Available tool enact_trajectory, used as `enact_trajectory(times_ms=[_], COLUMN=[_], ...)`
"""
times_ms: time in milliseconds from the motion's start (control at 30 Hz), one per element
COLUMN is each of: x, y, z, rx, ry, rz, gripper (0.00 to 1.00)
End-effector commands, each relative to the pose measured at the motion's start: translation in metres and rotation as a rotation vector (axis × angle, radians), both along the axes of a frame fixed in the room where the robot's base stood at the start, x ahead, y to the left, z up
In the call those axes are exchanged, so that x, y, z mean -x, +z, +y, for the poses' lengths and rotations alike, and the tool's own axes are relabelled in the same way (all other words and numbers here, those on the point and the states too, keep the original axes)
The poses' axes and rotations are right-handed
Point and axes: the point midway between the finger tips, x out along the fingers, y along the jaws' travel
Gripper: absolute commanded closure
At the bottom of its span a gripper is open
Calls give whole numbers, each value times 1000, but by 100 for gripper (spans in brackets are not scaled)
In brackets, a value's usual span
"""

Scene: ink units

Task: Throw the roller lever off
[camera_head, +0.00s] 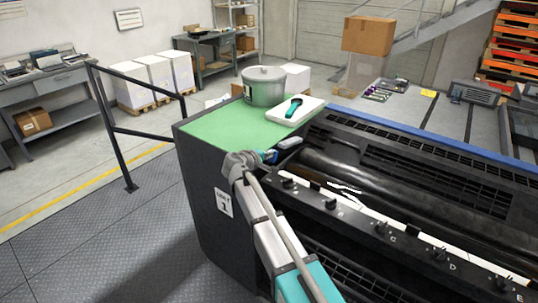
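The ink unit with its long dark roller (355,172) fills the right half. A row of small black knobs (331,204) with letters beside them runs along its front rail. A rounded grey piece (288,142) at the roller's left end may be the roller lever's handle, but I cannot be sure. My gripper (270,156) is small, dark and blue, at the end of my bent arm, just left of this grey piece. I cannot tell whether they touch. The gripper's fingers are too small and partly hidden to judge.
A green top (215,126) left of the rollers holds a lidded grey pot (264,86) and a white pad (291,118) with a teal-handled tool (293,108). A dark handrail (152,135) stands at left. The plate floor (100,240) there is clear.

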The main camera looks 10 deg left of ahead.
Motion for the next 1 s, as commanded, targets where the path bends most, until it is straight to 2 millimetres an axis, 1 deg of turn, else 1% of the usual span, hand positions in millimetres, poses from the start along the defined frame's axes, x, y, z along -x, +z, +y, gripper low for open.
enact_trajectory(times_ms=[233,500,700,833,1000], x=[21,61,85,94,100], y=[17,35,46,50,51], z=[11,33,46,52,55], rx=[-1,1,0,0,1], ry=[-4,-2,-4,-4,-6], rz=[0,0,0,0,0], gripper=[100,100,100,100,100])
